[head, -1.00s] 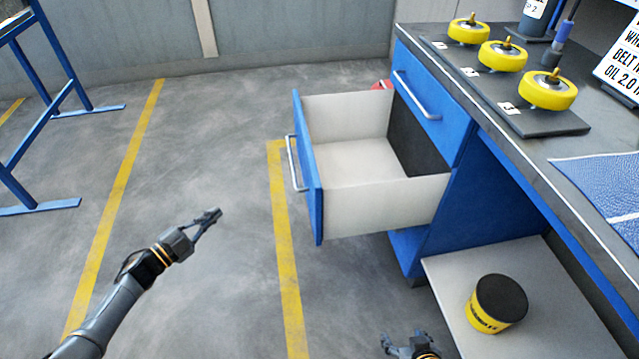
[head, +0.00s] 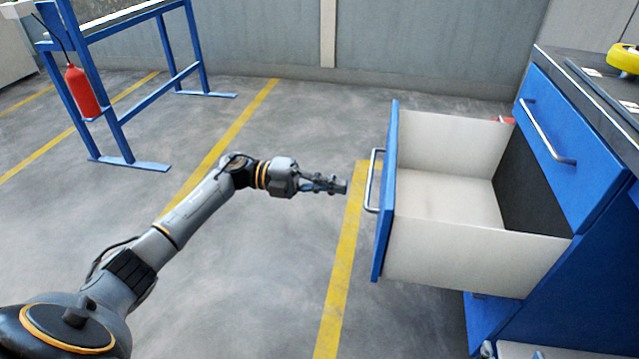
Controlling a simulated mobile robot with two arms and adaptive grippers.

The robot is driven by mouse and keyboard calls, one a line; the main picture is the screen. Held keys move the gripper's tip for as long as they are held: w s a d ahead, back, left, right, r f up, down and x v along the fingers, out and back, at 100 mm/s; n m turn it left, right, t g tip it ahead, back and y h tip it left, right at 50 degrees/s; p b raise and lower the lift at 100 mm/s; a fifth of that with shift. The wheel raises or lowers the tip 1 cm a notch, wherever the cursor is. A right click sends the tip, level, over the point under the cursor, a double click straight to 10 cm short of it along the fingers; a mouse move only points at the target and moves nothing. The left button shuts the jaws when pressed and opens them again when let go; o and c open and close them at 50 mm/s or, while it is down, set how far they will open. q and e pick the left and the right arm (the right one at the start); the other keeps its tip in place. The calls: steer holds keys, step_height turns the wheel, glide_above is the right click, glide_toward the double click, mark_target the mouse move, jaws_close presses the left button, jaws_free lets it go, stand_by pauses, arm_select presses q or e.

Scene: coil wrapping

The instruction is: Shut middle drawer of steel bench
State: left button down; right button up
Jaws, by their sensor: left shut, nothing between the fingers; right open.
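The open drawer (head: 440,255) of the blue bench is pulled far out to the left and looks empty inside. Its blue front panel (head: 387,200) carries a vertical-looking silver bar handle (head: 373,180) on the outer face. My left gripper (head: 345,187) is shut and empty, just left of the handle, pointing at it with a small visible gap. Only a small tip of my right gripper (head: 487,349) shows at the bottom edge, below the drawer. The rest of it is out of frame.
A shut blue drawer (head: 570,160) with a silver handle sits above the open one. A blue frame (head: 135,18) with a red extinguisher (head: 82,92) stands at left. The floor left of the drawer is clear.

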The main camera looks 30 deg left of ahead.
arm_select(q)
steer(key=x, duration=0.7)
steer(key=shift+d+b, duration=0.35)
arm_select(e)
steer(key=shift+w+a+r+t+y, duration=0.15)
steer(key=shift+w+r+t, duration=0.2)
steer(key=shift+r, duration=0.2)
steer(key=shift+w+a+r+t+y, duration=0.1)
steer(key=shift+w+a+r+t, duration=0.15)
steer(key=shift+r, duration=0.25)
steer(key=shift+w+a+r+t+y, duration=0.1)
steer(key=shift+w+r+t, duration=0.15)
steer(key=shift+r+t, duration=0.25)
arm_select(q)
steer(key=shift+w, duration=0.1)
